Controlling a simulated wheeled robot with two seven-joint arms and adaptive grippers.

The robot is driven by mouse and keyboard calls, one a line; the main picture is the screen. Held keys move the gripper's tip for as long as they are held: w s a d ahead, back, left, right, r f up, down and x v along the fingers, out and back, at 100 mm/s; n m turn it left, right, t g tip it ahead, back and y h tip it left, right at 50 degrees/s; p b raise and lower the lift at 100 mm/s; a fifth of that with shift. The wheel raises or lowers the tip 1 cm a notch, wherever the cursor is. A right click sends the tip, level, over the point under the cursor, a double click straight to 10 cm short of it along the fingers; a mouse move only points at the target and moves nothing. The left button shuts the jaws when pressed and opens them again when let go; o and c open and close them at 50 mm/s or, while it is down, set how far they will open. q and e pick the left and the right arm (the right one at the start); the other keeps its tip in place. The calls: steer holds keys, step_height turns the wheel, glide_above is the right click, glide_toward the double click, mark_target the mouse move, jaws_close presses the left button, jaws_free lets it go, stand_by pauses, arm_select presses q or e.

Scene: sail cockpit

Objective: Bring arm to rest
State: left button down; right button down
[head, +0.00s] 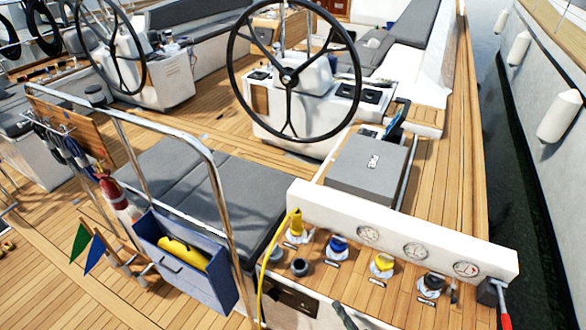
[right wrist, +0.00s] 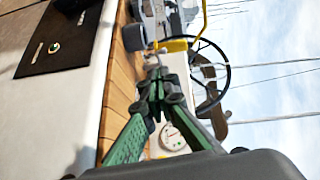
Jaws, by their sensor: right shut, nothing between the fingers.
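My right gripper (right wrist: 158,72) is shut and empty in the right wrist view, its green-and-black fingers meeting at the tips. In the head view only a dark tip, which looks like my right gripper (head: 345,317), shows at the bottom edge, in front of the console (head: 400,300). The wrist view shows a yellow cable (right wrist: 201,22) beyond the fingertips and a gauge (right wrist: 172,137) beside the fingers. I cannot tell exactly how far the fingers are from the console. My left gripper is not in view.
The console carries shore-power sockets, a yellow plug (head: 296,224), a blue cap (head: 338,244) and a gauge panel (head: 415,250). A steel rail (head: 222,195), a blue bin (head: 185,262), a fire extinguisher (head: 112,190) and a steering wheel (head: 290,75) stand around.

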steer(key=s+d+f+n+g+h, duration=0.1)
steer(key=s+d+n+g+h, duration=0.95)
steer(key=s+d, duration=1.05)
steer(key=s+a+f+n+g+y, duration=0.1)
steer(key=s+f, duration=0.1)
steer(key=f, duration=1.3)
steer(key=s+a+f+n+g+y, duration=0.1)
steer(key=s+a+f+g, duration=0.1)
steer(key=f, duration=1.3)
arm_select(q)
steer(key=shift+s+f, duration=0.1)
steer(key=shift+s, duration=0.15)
arm_select(e)
steer(key=s+f, duration=1.6)
steer(key=s, duration=0.2)
steer(key=shift+s+d+f+g, duration=0.15)
steer(key=shift+s+f+g, duration=0.05)
steer(key=shift+g, duration=0.25)
